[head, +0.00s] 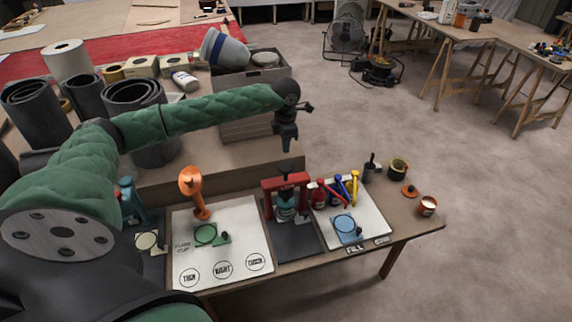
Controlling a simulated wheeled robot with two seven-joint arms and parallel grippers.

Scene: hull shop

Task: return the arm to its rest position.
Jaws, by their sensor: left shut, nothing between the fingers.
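My left arm, in a green quilted sleeve, comes in from the left and reaches across the head view. Its dark left gripper (286,147) points down, shut and empty. In the picture it lies above the red press-like stand (286,183) and in front of a grey crate. It appears to be in the air, touching nothing. My right gripper is not in view.
The workbench holds a white board (240,240) with marked circles, an orange tool (192,187), and a tray (373,228) with coloured tubes. Dark rolls (37,112) and a grey crate (283,82) stand behind.

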